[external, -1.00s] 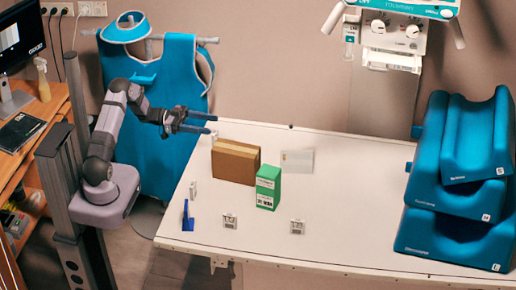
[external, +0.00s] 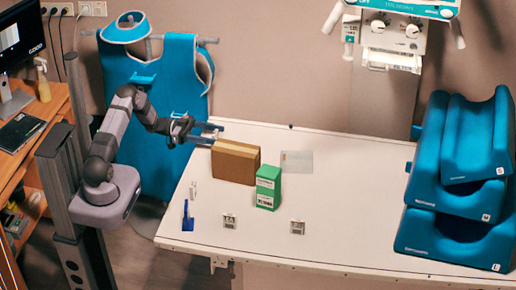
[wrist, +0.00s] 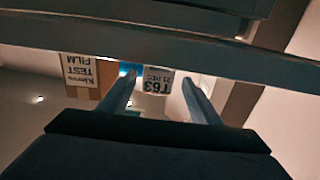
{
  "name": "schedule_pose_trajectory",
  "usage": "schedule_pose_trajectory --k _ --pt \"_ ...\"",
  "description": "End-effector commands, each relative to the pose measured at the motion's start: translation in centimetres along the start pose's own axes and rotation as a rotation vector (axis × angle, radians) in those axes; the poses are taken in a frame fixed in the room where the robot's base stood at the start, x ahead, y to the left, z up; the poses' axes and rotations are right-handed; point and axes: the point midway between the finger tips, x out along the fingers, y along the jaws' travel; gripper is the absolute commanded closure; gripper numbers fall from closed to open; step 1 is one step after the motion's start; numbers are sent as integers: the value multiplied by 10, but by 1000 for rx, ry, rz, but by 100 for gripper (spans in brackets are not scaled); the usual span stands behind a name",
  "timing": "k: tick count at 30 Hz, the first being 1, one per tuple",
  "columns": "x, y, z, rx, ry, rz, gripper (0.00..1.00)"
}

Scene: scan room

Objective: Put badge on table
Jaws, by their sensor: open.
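I cannot tell for sure which item is the badge. In the wrist view a small white tag (wrist: 156,84) marked T63 shows upside down between the fingertips, seemingly beyond them. My gripper (external: 215,133) is open above the far left of the table (external: 345,210), just left of and above the brown box (external: 236,162). Its two fingers also show in the wrist view (wrist: 158,77), with nothing clearly held.
A green box (external: 268,187) stands beside the brown box. A pale panel (external: 297,162) stands behind. A blue item (external: 187,215) and a small white item (external: 194,188) are at the left edge. Blue cushions (external: 455,180) fill the right end. The centre right is clear.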

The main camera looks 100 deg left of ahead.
Motion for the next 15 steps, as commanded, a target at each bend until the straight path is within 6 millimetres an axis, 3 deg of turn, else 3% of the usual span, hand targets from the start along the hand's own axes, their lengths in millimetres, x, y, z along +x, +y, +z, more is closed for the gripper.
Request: schedule_pose_trajectory --k 5,15 --pt "6 1 -2 0 -1 1 42" --pt "46 4 -2 0 0 1 42"
